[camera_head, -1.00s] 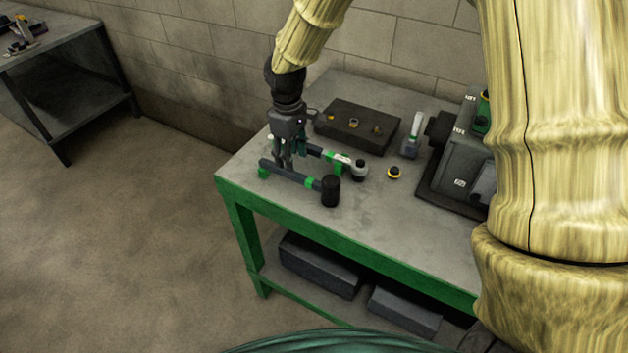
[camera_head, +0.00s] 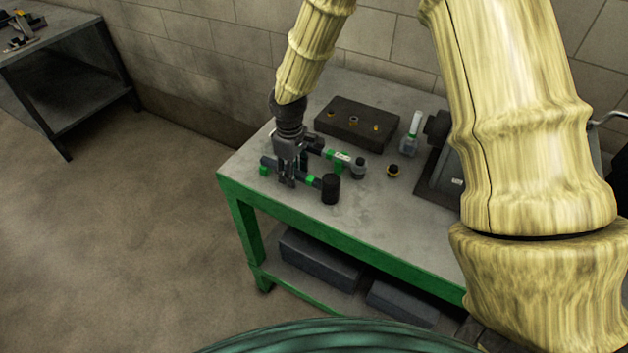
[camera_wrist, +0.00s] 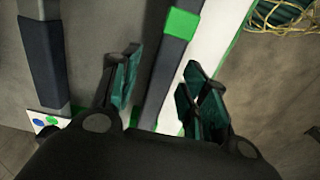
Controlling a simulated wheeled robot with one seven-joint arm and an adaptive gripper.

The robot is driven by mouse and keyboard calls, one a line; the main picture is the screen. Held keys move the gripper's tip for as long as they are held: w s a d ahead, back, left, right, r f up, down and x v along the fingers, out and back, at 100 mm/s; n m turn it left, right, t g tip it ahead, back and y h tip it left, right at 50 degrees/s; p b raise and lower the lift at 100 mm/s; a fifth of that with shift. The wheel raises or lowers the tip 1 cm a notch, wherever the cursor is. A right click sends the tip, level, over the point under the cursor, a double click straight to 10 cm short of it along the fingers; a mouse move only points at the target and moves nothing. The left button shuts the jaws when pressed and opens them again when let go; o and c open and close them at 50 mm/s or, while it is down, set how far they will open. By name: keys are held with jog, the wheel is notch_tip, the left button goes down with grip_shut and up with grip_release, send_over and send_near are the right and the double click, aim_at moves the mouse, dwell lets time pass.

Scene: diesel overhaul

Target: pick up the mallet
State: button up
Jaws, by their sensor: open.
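The mallet lies on the green-framed workbench (camera_head: 400,225). Its black cylindrical head (camera_head: 330,189) is at the right end. Its dark handle with green bands runs left, and the handle also shows in the wrist view (camera_wrist: 167,65). My gripper (camera_head: 287,183) is open, pointing down over the middle of the handle. In the wrist view its teal-padded fingers (camera_wrist: 161,85) stand on either side of the handle, with gaps visible. The mallet head is out of the wrist view. My gripper hides part of the handle in the head view.
A dark-handled tool with a white label (camera_head: 342,157) lies close behind the mallet; its bar shows in the wrist view (camera_wrist: 42,60). A small yellow-black ring (camera_head: 393,170), dark block (camera_head: 365,142), bottle (camera_head: 410,137) and machine (camera_head: 437,178) stand farther away. The front bench edge is near.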

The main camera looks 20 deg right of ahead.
grip_shut()
jog(key=shift+r, duration=0.15)
dwell(0.4)
jog(key=shift+r+b, duration=0.4)
jog(key=shift+r, duration=0.1)
notch_tip(320, 180, up, 2)
jog(key=shift+b, duration=0.45)
jog(key=s+a+r+b, duration=0.1)
jog(key=s+a+b, duration=0.1)
jog(key=s+a, duration=0.2)
jog(key=s+a+b, duration=0.2)
jog(key=s+a, duration=0.2)
jog(key=s, duration=0.5)
jog(key=shift+s+a+r, duration=0.2)
jog(key=shift+a+r, duration=0.15)
jog(key=shift+a, duration=0.05)
